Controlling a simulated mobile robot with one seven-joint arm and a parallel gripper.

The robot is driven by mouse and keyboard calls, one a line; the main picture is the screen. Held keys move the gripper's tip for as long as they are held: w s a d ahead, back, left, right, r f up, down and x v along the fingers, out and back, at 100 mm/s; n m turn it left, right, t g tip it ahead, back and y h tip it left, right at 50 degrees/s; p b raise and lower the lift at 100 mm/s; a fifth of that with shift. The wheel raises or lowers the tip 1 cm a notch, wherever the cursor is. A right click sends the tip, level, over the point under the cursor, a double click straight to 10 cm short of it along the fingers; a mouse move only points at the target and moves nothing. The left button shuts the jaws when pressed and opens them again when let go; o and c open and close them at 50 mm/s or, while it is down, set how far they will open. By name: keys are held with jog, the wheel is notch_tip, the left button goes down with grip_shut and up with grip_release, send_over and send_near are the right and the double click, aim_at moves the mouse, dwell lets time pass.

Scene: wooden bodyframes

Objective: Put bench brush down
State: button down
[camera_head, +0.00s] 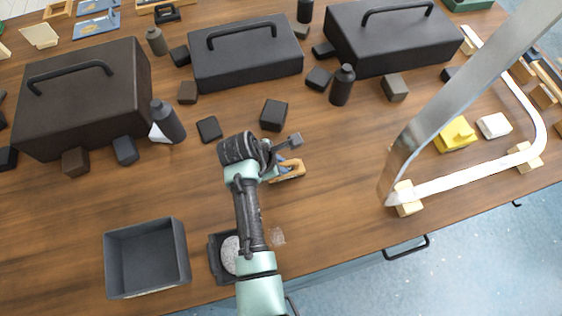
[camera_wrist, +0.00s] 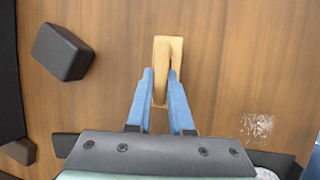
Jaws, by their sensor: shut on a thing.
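The bench brush (camera_head: 291,170) has a light wooden body and is near the middle of the wooden table (camera_head: 330,215). My gripper (camera_head: 277,168) is at its left end in the head view. In the wrist view, the brush (camera_wrist: 162,60) is a tan wooden piece pointing away from me. The blue fingers of my gripper (camera_wrist: 160,88) are shut on its near part. The brush is over the tabletop; I cannot tell whether it touches the table. Its bristles are not clearly visible.
A dark block (camera_head: 274,115) lies just behind the gripper. An open grey bin (camera_head: 181,255) stands at front left. A dark holder with a round pale disc (camera_head: 230,254) is beside my arm. A white curved frame (camera_head: 460,180) stands at right. Table between brush and frame is clear.

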jog(key=shift+f, duration=0.1)
jog(key=c, duration=0.8)
grip_release()
jog(key=v, duration=1.2)
jog(key=w+r+m+t+y, duration=0.1)
jog(key=w+r+m+t, duration=0.3)
jog(key=r, duration=0.6)
jog(key=w+r+m+t+y, duration=0.1)
jog(key=w+r+m+t, duration=0.25)
jog(key=r, duration=0.65)
jog(key=w+r+m+t+y, duration=0.1)
jog(key=w+r+m+t, duration=0.3)
jog(key=r, duration=0.6)
jog(key=s+d+r+m+t, duration=0.1)
jog(key=s+r+m+t, duration=0.2)
jog(key=r, duration=0.7)
jog(key=s+d+r+m+t, duration=0.2)
jog(key=s+r+t, duration=0.3)
jog(key=r, duration=0.5)
jog(key=s+d+r+m+t, duration=0.2)
jog(key=s+r+m+t, duration=0.2)
jog(key=s+r, duration=0.3)
notch_tip(320, 180, up, 4)
jog(key=shift+f+m+t+y, duration=0.1)
jog(key=shift+m+t+y, duration=0.15)
jog(key=shift+m+y, duration=0.1)
